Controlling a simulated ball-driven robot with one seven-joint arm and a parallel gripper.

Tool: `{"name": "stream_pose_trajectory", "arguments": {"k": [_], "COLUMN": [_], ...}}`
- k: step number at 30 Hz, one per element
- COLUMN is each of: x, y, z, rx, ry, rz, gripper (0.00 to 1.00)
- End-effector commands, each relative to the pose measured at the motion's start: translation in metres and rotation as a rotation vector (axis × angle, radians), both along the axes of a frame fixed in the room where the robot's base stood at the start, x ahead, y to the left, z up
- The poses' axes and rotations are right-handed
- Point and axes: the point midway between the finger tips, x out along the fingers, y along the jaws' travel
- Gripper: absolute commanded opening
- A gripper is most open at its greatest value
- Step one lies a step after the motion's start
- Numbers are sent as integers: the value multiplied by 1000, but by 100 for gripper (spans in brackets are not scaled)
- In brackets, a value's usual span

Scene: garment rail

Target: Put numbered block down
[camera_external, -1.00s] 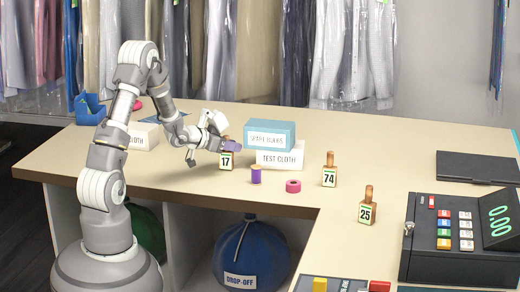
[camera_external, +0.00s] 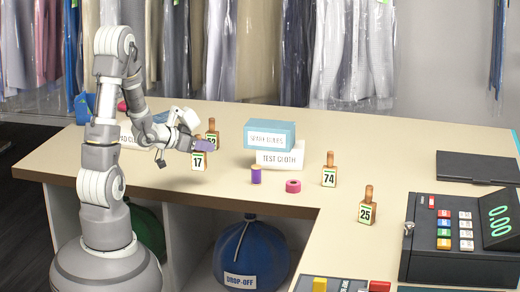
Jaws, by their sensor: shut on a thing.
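My gripper (camera_external: 204,146) is shut on the wooden block numbered 17 (camera_external: 198,160), at the left part of the counter. The number faces the camera and the block looks upright. A similar block, which seems to read 52 (camera_external: 212,139), stands just behind and to the right of my gripper, partly hidden. Block 74 (camera_external: 329,172) and block 25 (camera_external: 366,206) stand upright farther right on the beige counter (camera_external: 110,180).
A teal box (camera_external: 269,134) lies on a white TEST CLOTH box (camera_external: 280,160) to the right of my gripper. A purple spool (camera_external: 256,175) and a pink roll (camera_external: 293,186) lie in front. A cash register (camera_external: 450,240) stands front right. The counter's front edge is near.

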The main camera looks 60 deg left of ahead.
Motion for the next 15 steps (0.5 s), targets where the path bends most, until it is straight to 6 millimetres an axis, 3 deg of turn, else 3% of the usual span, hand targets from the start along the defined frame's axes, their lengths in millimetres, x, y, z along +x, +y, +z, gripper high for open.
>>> {"name": "stream_pose_trajectory", "arguments": {"k": [2,15], "x": [-2,-20], "y": [-1,-6], "z": [-8,-2], "rx": [4,13], "ry": [-6,3], "rz": [-2,13], "gripper": [0,0]}}
